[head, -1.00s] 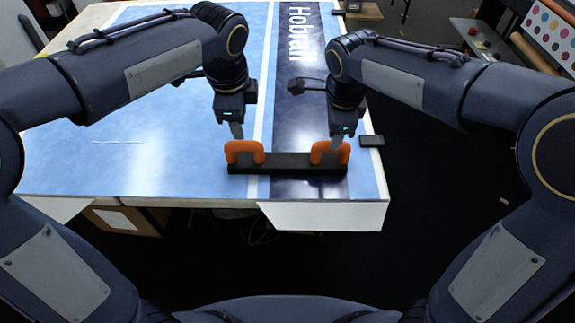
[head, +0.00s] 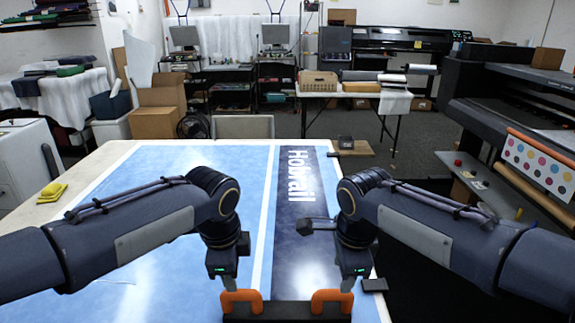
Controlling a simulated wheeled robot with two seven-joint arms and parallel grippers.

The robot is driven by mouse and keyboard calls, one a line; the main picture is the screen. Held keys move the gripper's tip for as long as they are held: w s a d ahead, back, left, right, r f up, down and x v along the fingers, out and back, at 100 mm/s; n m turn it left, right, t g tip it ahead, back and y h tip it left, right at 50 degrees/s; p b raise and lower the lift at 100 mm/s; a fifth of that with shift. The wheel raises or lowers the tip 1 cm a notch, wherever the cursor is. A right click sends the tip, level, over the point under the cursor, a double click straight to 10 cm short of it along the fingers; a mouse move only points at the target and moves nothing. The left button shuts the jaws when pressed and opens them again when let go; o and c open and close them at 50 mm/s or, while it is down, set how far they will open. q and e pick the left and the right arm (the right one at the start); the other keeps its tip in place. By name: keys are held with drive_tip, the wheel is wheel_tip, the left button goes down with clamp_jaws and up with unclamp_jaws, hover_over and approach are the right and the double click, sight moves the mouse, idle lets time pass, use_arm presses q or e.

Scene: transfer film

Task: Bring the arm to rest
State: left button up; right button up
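My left gripper (head: 229,283) and my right gripper (head: 347,284) point down over the near part of the table, close to the two orange handles of a black bar. The left handle (head: 242,296) is by my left fingertips and the right handle (head: 333,295) by my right fingertips. I cannot tell whether the fingers touch the handles or are open or shut. The black bar (head: 287,312) lies across the film at the bottom edge of the picture, partly cut off.
A yellow object (head: 52,192) lies at the table's left edge. Small dark blocks (head: 374,285) sit at the right edge. A large printer (head: 515,100) stands right, with a dark floor gap before it. Boxes (head: 155,90) and a cluttered bench (head: 352,88) are at the back.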

use_arm(q)
drive_tip(key=s+a+r+n+t+h+p, duration=0.1)
drive_tip(key=s+a+n+p, duration=0.3)
drive_tip(key=s+n, duration=0.5)
drive_tip(key=s+a+r+n+t+h+p, duration=0.2)
drive_tip(key=s+a+n+p, duration=0.3)
drive_tip(key=s+n, duration=0.5)
drive_tip(key=s+r, duration=0.1)
drive_tip(key=s, duration=0.2)
drive_tip(key=shift+a+r+h, duration=0.3)
use_arm(e)
drive_tip(key=s+d+r+n+t+y, duration=0.1)
drive_tip(key=s+d+n, duration=0.3)
drive_tip(key=s+n, duration=0.4)
drive_tip(key=s+d+r+n+t+y, duration=0.2)
drive_tip(key=s+d+r+n, duration=0.2)
drive_tip(key=s, duration=1)
drive_tip(key=d+n, duration=0.1)
drive_tip(key=n, duration=0.2)
drive_tip(key=shift+d+n, duration=0.3)
drive_tip(key=shift+n, duration=0.1)
